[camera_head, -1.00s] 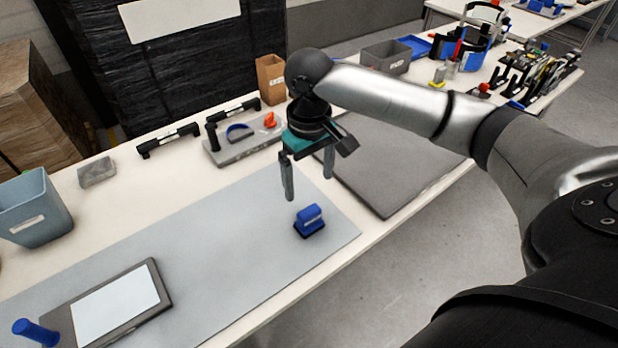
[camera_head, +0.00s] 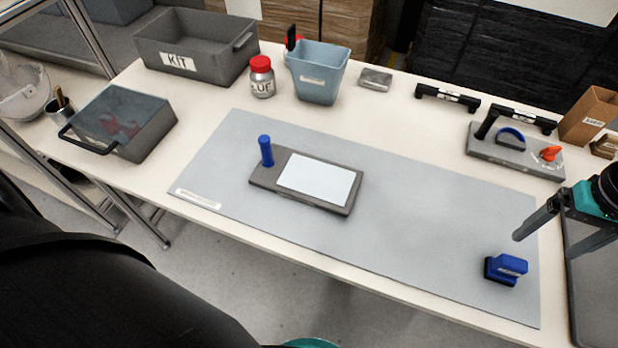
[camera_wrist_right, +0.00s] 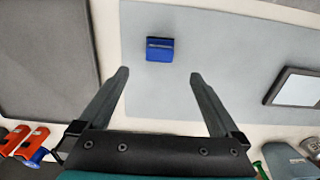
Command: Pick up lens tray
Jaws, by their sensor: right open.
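No label marks the lens tray for certain. A flat dark grey tray (camera_head: 308,182) with a pale panel and an upright blue peg (camera_head: 265,151) lies on the grey mat. A deeper grey tray (camera_head: 126,127) with a looped handle and a clear-looking top stands at the left. My right gripper (camera_head: 545,246) is open and empty at the right edge of the head view, far from both trays. In the right wrist view its open fingers (camera_wrist_right: 159,74) point toward a blue block (camera_wrist_right: 160,49), apart from it. My left gripper does not show.
The grey mat (camera_head: 420,215) is mostly clear. Behind it stand a KIT bin (camera_head: 185,62), a red-capped bottle (camera_head: 262,78), a blue-grey bin (camera_head: 318,78) and black handles (camera_head: 447,98). A grey board with small parts (camera_head: 510,155) lies at the right.

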